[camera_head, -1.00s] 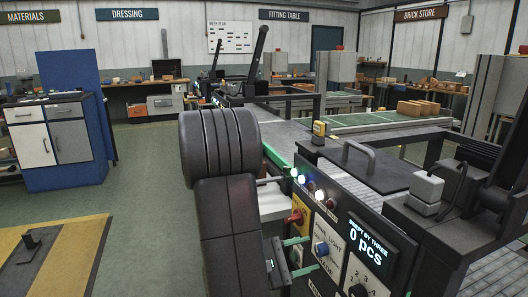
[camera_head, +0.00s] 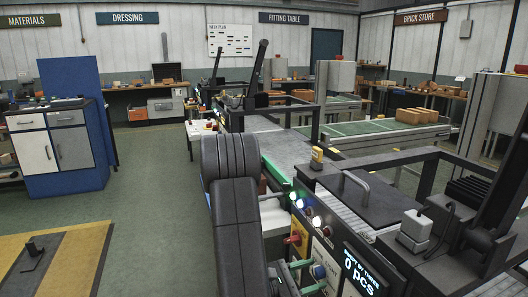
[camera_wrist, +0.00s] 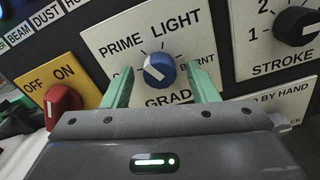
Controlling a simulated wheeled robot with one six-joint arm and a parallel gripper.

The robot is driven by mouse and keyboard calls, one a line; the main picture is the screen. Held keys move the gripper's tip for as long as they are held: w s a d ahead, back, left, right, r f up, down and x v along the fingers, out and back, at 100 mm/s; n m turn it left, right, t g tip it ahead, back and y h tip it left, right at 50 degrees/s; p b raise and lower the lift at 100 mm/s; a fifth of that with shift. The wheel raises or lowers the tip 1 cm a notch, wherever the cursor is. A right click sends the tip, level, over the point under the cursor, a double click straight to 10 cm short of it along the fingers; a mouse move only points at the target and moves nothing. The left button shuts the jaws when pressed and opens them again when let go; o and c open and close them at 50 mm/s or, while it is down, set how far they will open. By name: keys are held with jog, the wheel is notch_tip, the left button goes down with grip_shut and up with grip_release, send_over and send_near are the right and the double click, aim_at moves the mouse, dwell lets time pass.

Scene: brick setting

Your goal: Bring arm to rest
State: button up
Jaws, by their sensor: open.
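My gripper (camera_wrist: 162,88) is open, with its two green fingers on either side of the blue grade knob (camera_wrist: 159,70) on the control panel. No contact between fingers and knob can be made out. The label plate (camera_wrist: 125,45) around the knob reads PRIME and LIGHT on top, with the lower words partly hidden. In the head view my gripper (camera_head: 308,277) shows at the lower middle, in front of the panel, beside the blue knob (camera_head: 319,271). My dark arm is stretched down and forward to it.
A red ON/OFF switch (camera_wrist: 62,105) is left of the fingers, and a black stroke dial (camera_wrist: 296,25) right. The panel display (camera_head: 362,272) reads 0 pcs. A black cover with a handle (camera_head: 357,185) lies above. Green floor (camera_head: 150,215) is open at left.

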jog(key=shift+r+n+p, duration=0.25)
jog(key=shift+n+p, duration=1.15)
jog(key=shift+p, duration=0.65)
jog(key=shift+f+n+p, duration=0.15)
jog(key=shift+n+p, duration=0.45)
jog(key=shift+p, duration=0.1)
jog(key=shift+f, duration=0.1)
